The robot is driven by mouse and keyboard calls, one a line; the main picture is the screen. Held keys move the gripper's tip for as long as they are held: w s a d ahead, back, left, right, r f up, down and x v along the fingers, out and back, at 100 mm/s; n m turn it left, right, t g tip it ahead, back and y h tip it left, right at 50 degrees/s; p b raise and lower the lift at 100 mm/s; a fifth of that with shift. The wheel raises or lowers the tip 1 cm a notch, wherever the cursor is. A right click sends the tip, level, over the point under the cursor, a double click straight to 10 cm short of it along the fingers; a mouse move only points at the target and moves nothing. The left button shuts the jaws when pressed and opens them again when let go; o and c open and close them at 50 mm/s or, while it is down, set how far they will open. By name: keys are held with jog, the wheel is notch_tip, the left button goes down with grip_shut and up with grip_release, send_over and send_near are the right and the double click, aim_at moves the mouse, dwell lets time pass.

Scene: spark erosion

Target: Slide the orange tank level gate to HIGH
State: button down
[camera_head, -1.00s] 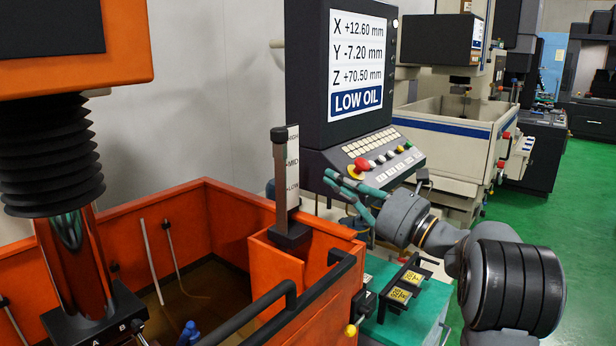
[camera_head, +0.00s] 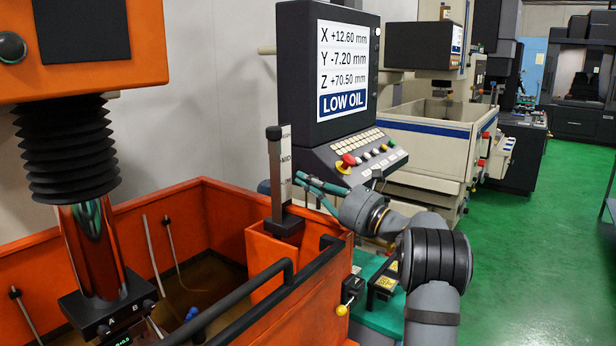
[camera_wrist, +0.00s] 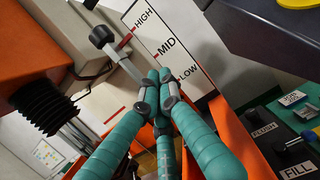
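The orange tank (camera_head: 140,210) is at lower left in the head view. Its level gate (camera_head: 275,172) is an upright grey bar with a black knob on top and a black block at its foot. The gate also shows in the wrist view (camera_wrist: 126,63). A white scale plate (camera_wrist: 158,33) marked HIGH, MID and LOW stands beside it. My gripper (camera_wrist: 159,76) has teal fingers with tips drawn together, near the bar's lower visible part and the LOW mark. I cannot tell whether they touch the bar. The bar's lower end is hidden in the wrist view.
A black rail (camera_head: 240,300) runs along the tank's front edge. The control console (camera_head: 360,155) with its LOW OIL screen stands behind my gripper. FLUSH and FILL controls (camera_wrist: 290,145) are at the wrist view's right. Green floor is clear at the right.

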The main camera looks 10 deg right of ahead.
jog(key=w+a+r+p, duration=0.3)
jog(key=r+p, duration=0.2)
jog(key=shift+w+a+r, duration=0.25)
jog(key=shift+w+a, duration=0.1)
jog(key=shift+w, duration=0.05)
jog(key=shift+r+p, duration=0.35)
jog(key=shift+r, duration=0.25)
